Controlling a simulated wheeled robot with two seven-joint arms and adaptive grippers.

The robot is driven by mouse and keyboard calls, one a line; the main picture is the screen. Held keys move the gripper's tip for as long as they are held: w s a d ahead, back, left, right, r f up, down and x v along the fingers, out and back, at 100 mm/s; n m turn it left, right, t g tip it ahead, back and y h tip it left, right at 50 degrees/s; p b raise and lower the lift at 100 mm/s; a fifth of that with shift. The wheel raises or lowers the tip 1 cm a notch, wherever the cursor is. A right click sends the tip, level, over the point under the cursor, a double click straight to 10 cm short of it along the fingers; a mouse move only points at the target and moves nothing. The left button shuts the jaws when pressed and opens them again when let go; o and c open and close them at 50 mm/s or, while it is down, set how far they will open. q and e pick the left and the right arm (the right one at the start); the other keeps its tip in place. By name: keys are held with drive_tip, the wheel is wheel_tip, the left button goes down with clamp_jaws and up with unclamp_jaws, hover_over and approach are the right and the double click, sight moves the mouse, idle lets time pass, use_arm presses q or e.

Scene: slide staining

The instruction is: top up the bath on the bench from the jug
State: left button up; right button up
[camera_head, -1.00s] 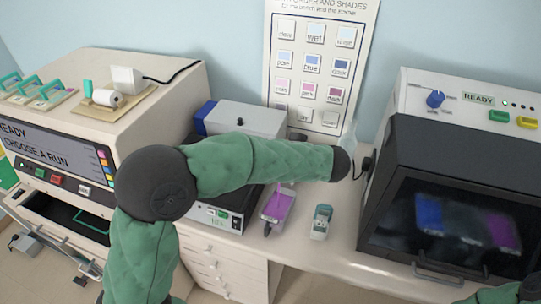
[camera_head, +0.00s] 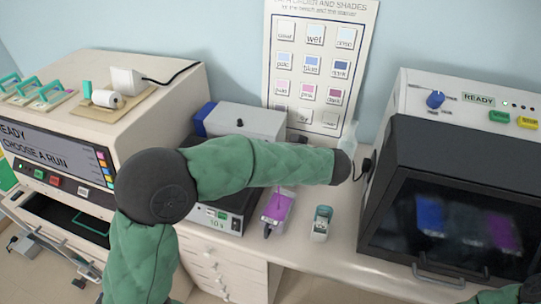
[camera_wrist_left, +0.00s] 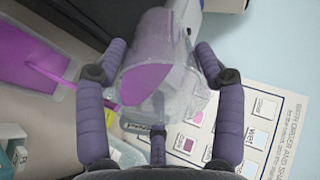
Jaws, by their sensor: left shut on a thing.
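My left gripper (camera_wrist_left: 160,85) is shut on a clear jug (camera_wrist_left: 180,45), which is tilted with magenta liquid at its lip. A thin magenta stream runs from the lip into the bath (camera_wrist_left: 62,92) at the left of the left wrist view. The bath is a clear trough holding magenta liquid. In the head view the bath (camera_head: 264,226) stands on the bench just below my left forearm. My left forearm hides the gripper there, and most or all of the jug. My right gripper is out of view; only part of that arm shows at the lower right.
A small teal-topped container (camera_head: 321,224) stands right of the bath. A boxy device with a display (camera_head: 217,221) is close on the left. A dark-windowed cabinet (camera_head: 440,220) stands at the right. A wall chart (camera_head: 318,70) hangs behind. Clear bench lies around the small container.

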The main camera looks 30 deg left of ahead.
use_arm(q)
drive_tip(key=shift+d+f+t+y+b, duration=0.15)
drive_tip(key=shift+f+y+b, duration=0.35)
drive_tip(key=shift+b, duration=0.8)
drive_tip(key=shift+d+f+t+y+b, duration=0.1)
drive_tip(key=shift+f+t+y+b, duration=0.1)
drive_tip(key=shift+y+b, duration=0.85)
idle(1.3)
drive_tip(key=shift+f+b, duration=0.1)
drive_tip(key=shift+b, duration=0.45)
drive_tip(key=shift+s+f+b, duration=0.1)
drive_tip(key=shift+b, duration=0.3)
drive_tip(key=shift+r+h+p, duration=0.25)
drive_tip(key=shift+r+p, duration=0.15)
drive_tip(key=shift+p, duration=0.15)
drive_tip(key=shift+f, duration=0.1)
